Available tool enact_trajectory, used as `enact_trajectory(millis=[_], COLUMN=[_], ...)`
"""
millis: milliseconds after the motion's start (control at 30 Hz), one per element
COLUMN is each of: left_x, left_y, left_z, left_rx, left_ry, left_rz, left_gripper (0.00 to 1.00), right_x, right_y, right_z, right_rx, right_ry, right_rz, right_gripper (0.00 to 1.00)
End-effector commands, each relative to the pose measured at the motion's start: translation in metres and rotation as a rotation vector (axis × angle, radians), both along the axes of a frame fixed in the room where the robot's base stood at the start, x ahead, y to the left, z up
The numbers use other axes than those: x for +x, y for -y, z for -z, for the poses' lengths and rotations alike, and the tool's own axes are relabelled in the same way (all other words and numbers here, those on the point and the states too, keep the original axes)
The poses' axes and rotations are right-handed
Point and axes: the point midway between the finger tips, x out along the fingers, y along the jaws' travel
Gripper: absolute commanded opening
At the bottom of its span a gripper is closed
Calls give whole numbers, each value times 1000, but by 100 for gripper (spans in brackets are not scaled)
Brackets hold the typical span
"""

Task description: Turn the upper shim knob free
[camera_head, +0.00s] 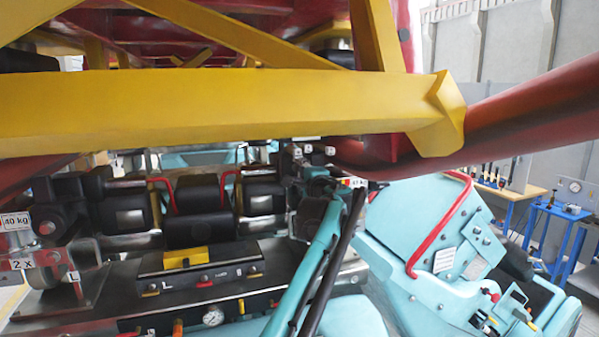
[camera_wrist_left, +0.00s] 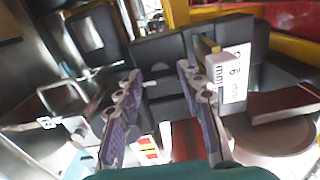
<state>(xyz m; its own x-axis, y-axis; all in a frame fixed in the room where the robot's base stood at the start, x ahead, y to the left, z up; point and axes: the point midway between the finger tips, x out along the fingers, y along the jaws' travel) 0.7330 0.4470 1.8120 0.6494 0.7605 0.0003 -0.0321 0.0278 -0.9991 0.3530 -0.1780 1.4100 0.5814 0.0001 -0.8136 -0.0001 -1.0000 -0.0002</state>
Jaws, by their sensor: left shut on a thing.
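My left gripper (camera_head: 318,168) is at the end of a teal arm, under the yellow beam and beside the dark machine parts. In the left wrist view the two purple-padded fingers (camera_wrist_left: 159,74) stand apart with a dark part, the upper shim knob (camera_wrist_left: 160,86), between their tips. Its outline is hard to separate from the dark blocks behind it. A white label reading 6 mm (camera_wrist_left: 236,74) is just right of the fingers. In the head view the knob is too small and hidden to make out. My right gripper is not in view.
A yellow beam (camera_head: 220,105) and a dark red tube (camera_head: 530,118) cross above the gripper. Black blocks (camera_head: 190,195) lie to its left. A teal machine with a red handle (camera_head: 438,228) stands right. A panel with a gauge (camera_head: 213,316) is below.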

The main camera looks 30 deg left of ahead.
Motion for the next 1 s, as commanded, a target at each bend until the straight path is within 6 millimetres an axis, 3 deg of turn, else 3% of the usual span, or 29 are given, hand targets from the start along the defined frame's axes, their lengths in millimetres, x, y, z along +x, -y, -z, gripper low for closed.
enact_trajectory(millis=[700,733,800,1000], left_x=[0,0,0,0], left_y=[0,0,0,0], left_z=[1,1,1,0], left_rx=[-52,-51,-51,-50], left_ry=[59,59,59,59], left_rz=[-1,-1,-1,0], left_gripper=[9,40,59,59], right_x=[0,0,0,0], right_y=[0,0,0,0], right_z=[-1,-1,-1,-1], right_rx=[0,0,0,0], right_ry=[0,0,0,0], right_rz=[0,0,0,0], right_gripper=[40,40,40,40])
